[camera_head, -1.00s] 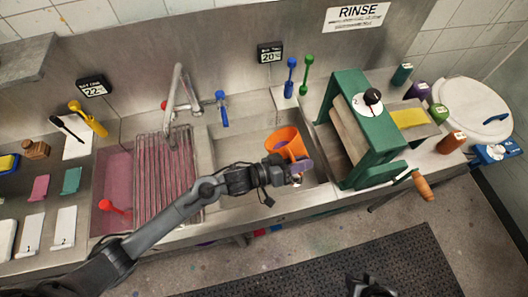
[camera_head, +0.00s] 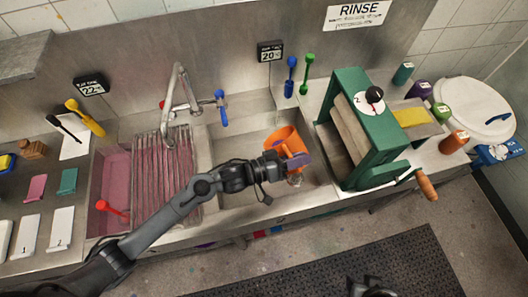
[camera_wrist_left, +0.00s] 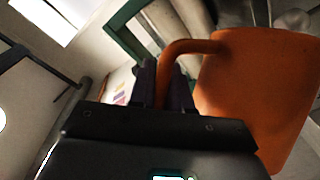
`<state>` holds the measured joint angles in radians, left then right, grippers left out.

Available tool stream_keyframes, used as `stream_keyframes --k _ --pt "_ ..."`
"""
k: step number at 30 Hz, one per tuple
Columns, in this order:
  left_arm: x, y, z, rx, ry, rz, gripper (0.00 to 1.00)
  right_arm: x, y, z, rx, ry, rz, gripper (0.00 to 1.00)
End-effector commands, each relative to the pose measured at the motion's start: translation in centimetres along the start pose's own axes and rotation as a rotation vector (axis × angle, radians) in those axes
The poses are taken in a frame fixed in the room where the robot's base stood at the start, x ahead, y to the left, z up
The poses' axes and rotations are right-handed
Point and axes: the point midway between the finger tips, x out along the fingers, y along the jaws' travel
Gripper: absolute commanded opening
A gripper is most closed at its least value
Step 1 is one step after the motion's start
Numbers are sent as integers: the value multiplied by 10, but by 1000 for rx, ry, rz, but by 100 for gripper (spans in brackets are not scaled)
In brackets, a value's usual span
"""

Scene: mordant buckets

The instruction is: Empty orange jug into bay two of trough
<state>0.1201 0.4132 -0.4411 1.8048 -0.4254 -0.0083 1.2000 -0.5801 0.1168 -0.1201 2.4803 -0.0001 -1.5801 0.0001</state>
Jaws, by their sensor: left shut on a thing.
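The orange jug (camera_head: 283,138) is held over the right basin of the steel trough (camera_head: 234,200); it appears tilted. My left gripper (camera_head: 297,161) is shut on the jug's handle, at its near side. In the left wrist view the jug (camera_wrist_left: 262,95) fills the right side, and its curved handle runs between the fingers of my left gripper (camera_wrist_left: 163,90). The jug's contents are hidden. The trough's left basin holds pink liquid. A dark part of mine at the bottom edge of the head view may be my right gripper (camera_head: 370,288); its fingers are unclear.
A wire rack (camera_head: 168,175) covers part of the left basin. A tap (camera_head: 178,95) stands behind the divider. A green crank press (camera_head: 365,130) stands close right of the jug. Signs reading 22 (camera_head: 91,85) and 20 (camera_head: 270,51) are behind the basins. A red ladle (camera_head: 110,207) lies at left.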

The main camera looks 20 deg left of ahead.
Motion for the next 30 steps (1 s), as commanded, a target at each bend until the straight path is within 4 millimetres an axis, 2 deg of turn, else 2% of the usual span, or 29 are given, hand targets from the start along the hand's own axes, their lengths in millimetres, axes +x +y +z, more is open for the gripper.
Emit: stream_keyframes --k 30 --pt "-5 -3 -10 -115 49 60 0 19 1 6 -7 -1 6 43"
